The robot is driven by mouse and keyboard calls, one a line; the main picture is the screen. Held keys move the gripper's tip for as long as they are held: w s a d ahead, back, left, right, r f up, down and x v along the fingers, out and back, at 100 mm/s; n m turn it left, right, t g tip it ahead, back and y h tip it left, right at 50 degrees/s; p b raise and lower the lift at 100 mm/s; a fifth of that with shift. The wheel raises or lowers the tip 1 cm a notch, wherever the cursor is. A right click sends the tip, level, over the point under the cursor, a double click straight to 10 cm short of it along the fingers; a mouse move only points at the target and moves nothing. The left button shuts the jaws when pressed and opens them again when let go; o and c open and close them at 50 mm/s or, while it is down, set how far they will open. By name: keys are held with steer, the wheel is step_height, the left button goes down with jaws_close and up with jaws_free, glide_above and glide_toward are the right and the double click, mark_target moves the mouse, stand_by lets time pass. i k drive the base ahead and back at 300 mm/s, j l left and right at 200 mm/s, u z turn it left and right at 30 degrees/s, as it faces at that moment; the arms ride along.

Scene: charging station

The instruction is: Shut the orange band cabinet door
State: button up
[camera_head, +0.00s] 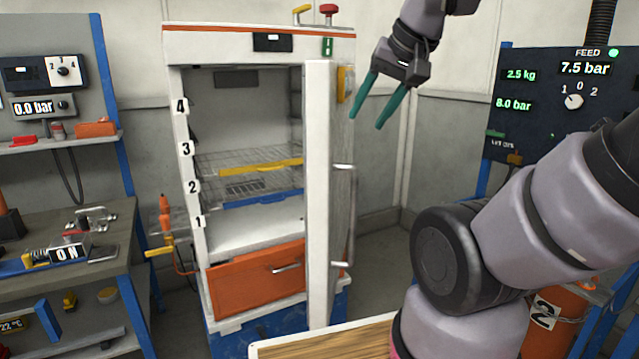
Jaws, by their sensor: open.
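The cabinet (184,215) is white with an orange band (240,30) along its top and stands left of centre on a blue base. Its white door (318,190) is hinged on the right and swung open toward me, seen nearly edge-on. A long metal handle (352,215) is on the door's right-facing side. My gripper (368,118) is open and empty, its two teal fingers pointing down. In the picture it is right of the door's upper part and apart from it; the distance in depth is hard to tell.
Inside the cabinet are wire shelves (240,165) and an orange drawer (255,280). A workbench (100,235) stands at the left. A gauge panel (555,100) and an orange cylinder (560,310) are at the right. A wooden tabletop (330,345) lies in front.

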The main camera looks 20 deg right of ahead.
mark_target(330, 178)
steer(key=l, duration=0.3)
steer(key=k+l, duration=0.15)
steer(key=l, duration=0.15)
steer(key=k+l+u, duration=0.3)
steer(key=k+u, duration=0.15)
steer(key=k, duration=0.15)
